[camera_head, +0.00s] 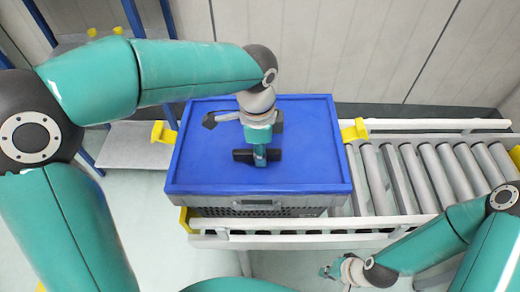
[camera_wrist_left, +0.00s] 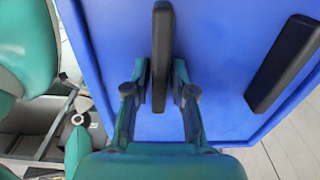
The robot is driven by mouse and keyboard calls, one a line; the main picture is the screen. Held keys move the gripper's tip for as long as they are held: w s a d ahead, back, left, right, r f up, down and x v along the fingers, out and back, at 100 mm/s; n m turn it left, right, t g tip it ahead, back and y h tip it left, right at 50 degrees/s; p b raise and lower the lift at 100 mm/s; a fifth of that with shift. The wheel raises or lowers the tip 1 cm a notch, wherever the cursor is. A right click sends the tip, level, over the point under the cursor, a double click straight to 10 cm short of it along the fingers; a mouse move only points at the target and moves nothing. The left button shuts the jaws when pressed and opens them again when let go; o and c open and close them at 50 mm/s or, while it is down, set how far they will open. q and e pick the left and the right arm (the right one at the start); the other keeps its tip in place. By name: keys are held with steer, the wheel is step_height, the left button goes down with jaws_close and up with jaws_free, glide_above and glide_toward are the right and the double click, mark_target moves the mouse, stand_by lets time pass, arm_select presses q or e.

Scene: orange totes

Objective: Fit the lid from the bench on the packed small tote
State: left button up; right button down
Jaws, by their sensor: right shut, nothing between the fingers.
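The blue lid (camera_head: 310,130) lies level over the grey tote (camera_head: 275,208) on the conveyor; whether its rim is fully seated I cannot tell. My left gripper (camera_head: 260,160) points down at the middle of the lid. In the left wrist view its fingers (camera_wrist_left: 161,85) stand on both sides of a black bar handle (camera_wrist_left: 162,40) on the lid, close against it. A second black bar (camera_wrist_left: 285,65) shows at the right on the blue surface. The tote's contents are hidden. My right gripper (camera_head: 335,270) is shut and empty, low in front of the conveyor.
The roller conveyor (camera_head: 430,170) runs right from the tote, its rollers bare there. Yellow guides (camera_head: 355,130) stand by the tote's corners. A grey shelf (camera_head: 130,146) is at the left. A wall is behind.

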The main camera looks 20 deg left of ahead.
arm_select(q)
steer(key=shift+o, duration=1.1)
step_height(320, 180, up, 12)
steer(key=shift+a, duration=0.25)
steer(key=shift+s+f, duration=0.1)
steer(key=shift+s, duration=0.05)
